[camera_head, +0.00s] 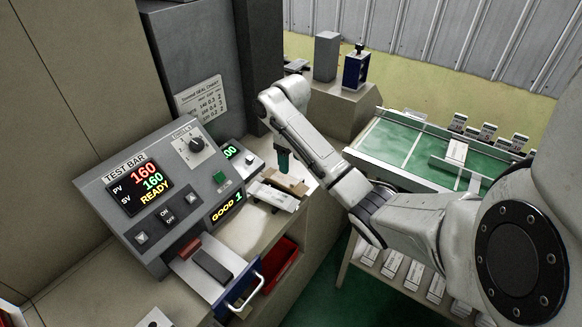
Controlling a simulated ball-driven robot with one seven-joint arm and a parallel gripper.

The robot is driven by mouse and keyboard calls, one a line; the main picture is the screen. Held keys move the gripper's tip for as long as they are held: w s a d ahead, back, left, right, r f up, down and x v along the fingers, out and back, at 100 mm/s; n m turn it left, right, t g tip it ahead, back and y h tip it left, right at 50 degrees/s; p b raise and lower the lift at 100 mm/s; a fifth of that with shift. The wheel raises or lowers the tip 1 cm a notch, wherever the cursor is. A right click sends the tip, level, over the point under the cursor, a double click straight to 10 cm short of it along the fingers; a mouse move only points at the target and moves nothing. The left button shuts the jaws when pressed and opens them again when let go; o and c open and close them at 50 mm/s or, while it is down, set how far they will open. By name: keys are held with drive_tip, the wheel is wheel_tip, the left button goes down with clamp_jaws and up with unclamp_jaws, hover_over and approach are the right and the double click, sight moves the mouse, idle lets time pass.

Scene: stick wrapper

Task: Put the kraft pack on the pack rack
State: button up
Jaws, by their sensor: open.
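My gripper (284,162) hangs above the lit worktop beside the test machine, with dark fingertips pointing down. Its fingers are seen edge-on, and no object shows between them. A small brown and white piece (273,195), which may be the kraft pack, lies just below and left of the fingertips, apart from them. I cannot make out its details. Several pale packs with dark labels (488,131) stand in a row along the far edge of the green table; this may be the pack rack, but I cannot tell for sure.
The grey test machine (150,195) reads 160, READY and GOOD 1. The green-topped table (392,143) has bare areas. More packs (391,264) lie on its lower shelf.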

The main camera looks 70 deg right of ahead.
drive_tip(key=shift+r+p, duration=1.05)
drive_tip(key=shift+r, duration=0.65)
